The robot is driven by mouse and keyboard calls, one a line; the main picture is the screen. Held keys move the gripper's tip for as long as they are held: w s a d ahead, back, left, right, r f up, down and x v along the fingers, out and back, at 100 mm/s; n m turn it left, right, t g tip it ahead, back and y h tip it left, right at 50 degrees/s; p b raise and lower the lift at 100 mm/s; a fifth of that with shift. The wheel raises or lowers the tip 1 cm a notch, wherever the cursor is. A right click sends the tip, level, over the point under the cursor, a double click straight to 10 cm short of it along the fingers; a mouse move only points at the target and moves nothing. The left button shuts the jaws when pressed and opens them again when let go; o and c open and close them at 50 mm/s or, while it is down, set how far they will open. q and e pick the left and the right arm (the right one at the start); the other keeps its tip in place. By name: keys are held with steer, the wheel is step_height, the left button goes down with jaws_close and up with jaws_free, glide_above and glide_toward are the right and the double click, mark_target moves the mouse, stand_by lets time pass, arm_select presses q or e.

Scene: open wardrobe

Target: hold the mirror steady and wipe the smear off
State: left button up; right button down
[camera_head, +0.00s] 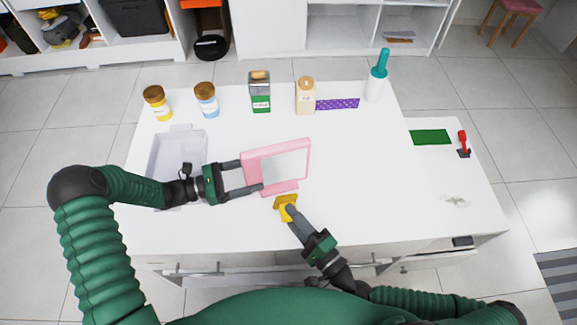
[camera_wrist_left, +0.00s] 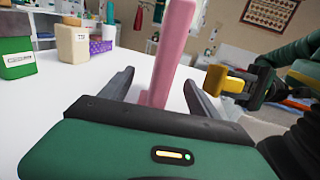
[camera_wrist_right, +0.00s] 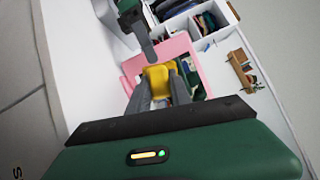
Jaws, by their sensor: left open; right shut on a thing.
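The pink-framed mirror (camera_head: 278,148) stands tilted on the white table, and its pink edge shows in the left wrist view (camera_wrist_left: 172,50). My left gripper (camera_head: 248,176) is open at the mirror's left side. In the left wrist view, the pink edge stands between its fingers with gaps on both sides. My right gripper (camera_head: 291,211) is shut on a yellow sponge-like wiper (camera_head: 284,203), just below the mirror's lower edge and apart from the glass. The wiper also shows in front of the mirror in the right wrist view (camera_wrist_right: 157,78). I cannot make out a smear on the glass.
A grey tray (camera_head: 156,165) lies at the left. Several jars and bottles line the back beside a purple dotted cloth (camera_head: 338,104). A green mat (camera_head: 430,137) and a red-handled item (camera_head: 463,141) lie right. A greyish mark (camera_head: 455,200) is on the right tabletop. The middle right is clear.

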stand_by(0.5)
arm_select(q)
steer(key=r+v, duration=0.1)
steer(key=v, duration=0.7)
steer(key=shift+p, duration=0.3)
steer(key=x, duration=0.5)
steer(key=f+x, duration=0.1)
steer(key=x, duration=0.2)
steer(key=shift+d+b, duration=0.15)
steer(key=shift+b, duration=0.2)
